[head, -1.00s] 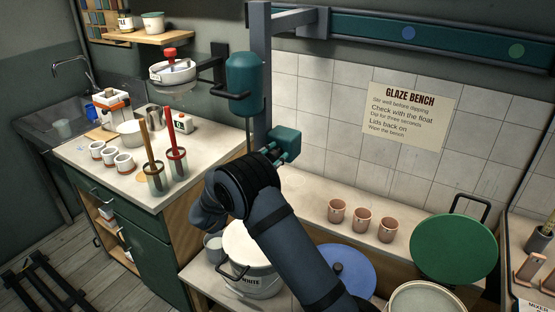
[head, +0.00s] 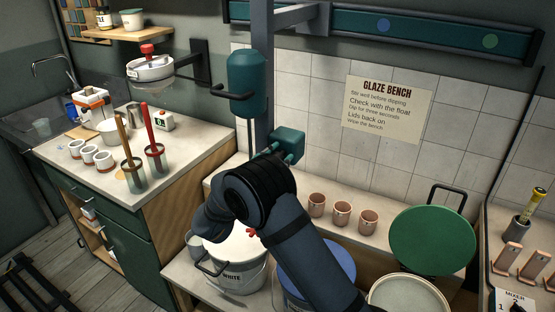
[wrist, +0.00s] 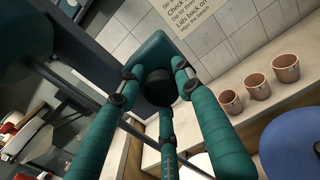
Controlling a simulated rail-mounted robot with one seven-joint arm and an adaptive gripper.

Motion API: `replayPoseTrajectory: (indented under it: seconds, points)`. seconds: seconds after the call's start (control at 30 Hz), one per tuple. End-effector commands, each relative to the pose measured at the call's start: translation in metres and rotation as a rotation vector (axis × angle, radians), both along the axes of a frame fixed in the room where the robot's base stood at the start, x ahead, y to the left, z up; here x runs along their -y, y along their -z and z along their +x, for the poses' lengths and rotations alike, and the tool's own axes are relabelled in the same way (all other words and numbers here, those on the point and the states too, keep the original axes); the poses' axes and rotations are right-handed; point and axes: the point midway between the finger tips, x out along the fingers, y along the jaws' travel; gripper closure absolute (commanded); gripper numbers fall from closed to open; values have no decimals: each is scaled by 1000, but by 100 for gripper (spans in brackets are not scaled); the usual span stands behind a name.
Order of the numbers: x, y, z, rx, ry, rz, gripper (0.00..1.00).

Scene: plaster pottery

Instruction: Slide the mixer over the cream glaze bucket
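The mixer (head: 247,83) has a teal motor body with a black handle, hung on a grey post and arm from the teal wall rail (head: 370,24). A teal block (head: 288,140) sits low on its post. My gripper (head: 276,155) is at this block; in the wrist view, its teal fingers (wrist: 155,75) close round a black knob (wrist: 160,88) in front of the block. A round pale cream bucket top (head: 410,296), probably the cream glaze bucket, is at the bottom edge, right of the mixer; its label is out of view. The lower mixer is hidden behind my arm.
The WHITE bucket (head: 235,276) and a blue-topped bucket (head: 316,268) stand left of the cream one. A green lid (head: 433,240) leans behind. Three clay cups (head: 342,214) line the ledge. The left counter (head: 190,140) holds cups and tools.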

Motion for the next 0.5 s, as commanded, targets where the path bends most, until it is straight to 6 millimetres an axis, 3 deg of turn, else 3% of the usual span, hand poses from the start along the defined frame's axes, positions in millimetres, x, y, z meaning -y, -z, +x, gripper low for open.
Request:
replayPoseTrajectory:
  seconds: [0.03, 0.3, 0.5]
  points:
    - [2, -7, 2, 14, 4, 7, 65]
    - [1, -3, 1, 7, 2, 4, 50]
    - [0, -1, 0, 4, 0, 2, 50]
